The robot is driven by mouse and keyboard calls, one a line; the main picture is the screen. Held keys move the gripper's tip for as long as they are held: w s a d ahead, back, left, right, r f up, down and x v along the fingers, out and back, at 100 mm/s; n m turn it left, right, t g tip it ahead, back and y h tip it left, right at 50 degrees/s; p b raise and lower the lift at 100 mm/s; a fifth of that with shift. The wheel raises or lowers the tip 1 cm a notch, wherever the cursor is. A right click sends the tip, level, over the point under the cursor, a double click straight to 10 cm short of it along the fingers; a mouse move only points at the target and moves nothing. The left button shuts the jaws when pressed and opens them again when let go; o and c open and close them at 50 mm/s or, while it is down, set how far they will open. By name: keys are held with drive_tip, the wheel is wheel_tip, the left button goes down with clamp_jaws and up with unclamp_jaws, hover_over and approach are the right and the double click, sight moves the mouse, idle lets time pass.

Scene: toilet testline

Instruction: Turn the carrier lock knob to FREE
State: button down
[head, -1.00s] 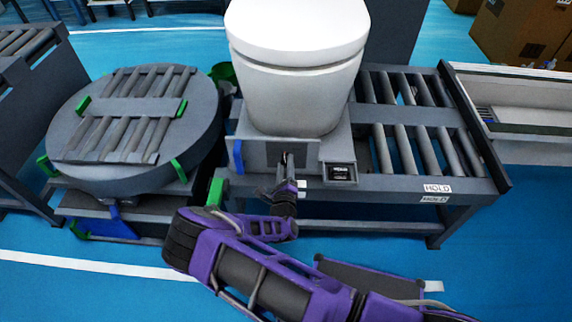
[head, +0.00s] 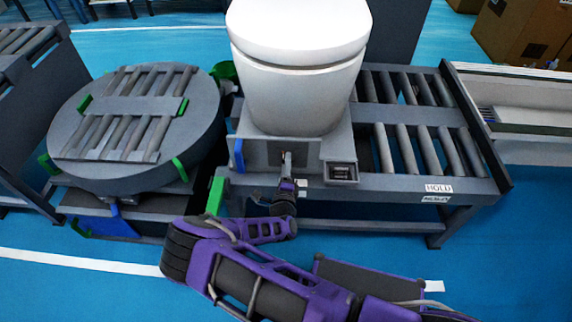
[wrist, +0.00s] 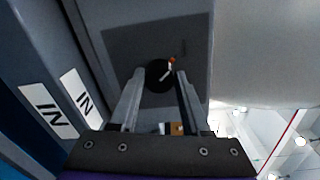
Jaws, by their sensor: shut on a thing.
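The carrier lock knob (wrist: 157,84) is a small round black knob with a white pointer line and an orange mark near its tip. It sits on the dark grey front panel (wrist: 118,44) of the carrier (head: 257,150) under the white toilet (head: 297,95). My gripper (wrist: 160,76) has one finger on each side of the knob and is shut on it. The pointer slants up and to the right in the wrist view. In the head view my gripper (head: 286,160) meets the panel and hides the knob. I cannot read any FREE mark.
Roller conveyor (head: 423,150) with a HOLD label (head: 438,188) lies right of the carrier. A round roller turntable (head: 135,130) with green stops stands left. A small dark display box (head: 341,172) sits just right of my gripper. IN labels (wrist: 48,110) show in the wrist view.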

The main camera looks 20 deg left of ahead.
drive_tip(key=shift+a+r, duration=0.1)
drive_tip(key=shift+a, duration=0.05)
drive_tip(key=shift+c, duration=1.8)
unclamp_jaws()
drive_tip(key=p+v, duration=0.1)
drive_tip(key=v, duration=1.6)
drive_tip(key=shift+s+p, duration=0.2)
drive_tip(key=shift+p, duration=0.2)
